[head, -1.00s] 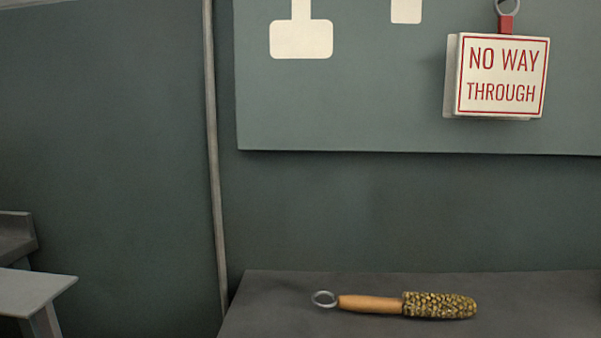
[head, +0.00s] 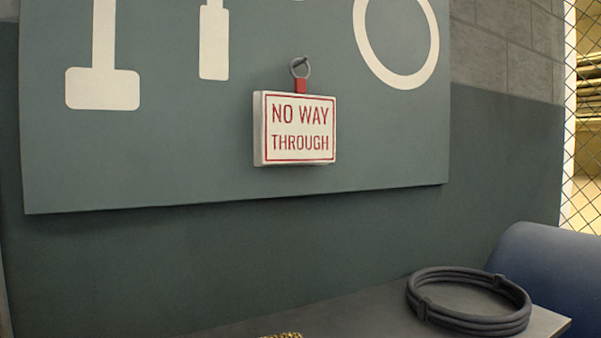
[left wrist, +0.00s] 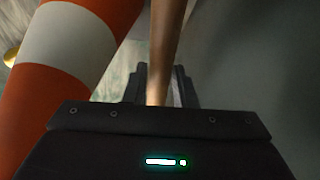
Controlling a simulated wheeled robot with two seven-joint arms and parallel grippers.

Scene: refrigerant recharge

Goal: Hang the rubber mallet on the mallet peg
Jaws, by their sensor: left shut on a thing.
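In the left wrist view my left gripper (left wrist: 158,95) is shut on a light brown wooden handle (left wrist: 168,40), which looks like the rubber mallet's handle. The handle runs up out of the picture, and the mallet's head is not in view. In the head view a green-grey tool board (head: 200,150) carries a white mallet-shaped outline (head: 103,88) at its left. The top of that outline is cut off, and no mallet peg shows. Neither gripper is in the head view. My right gripper is not in view.
A "NO WAY THROUGH" sign (head: 300,130) hangs by a ring on the board. A coiled black hose (head: 470,322) lies on the grey bench (head: 385,312); a bristly brush tip (head: 283,335) shows below. An orange-and-white striped object (left wrist: 60,50) is close left of my left gripper.

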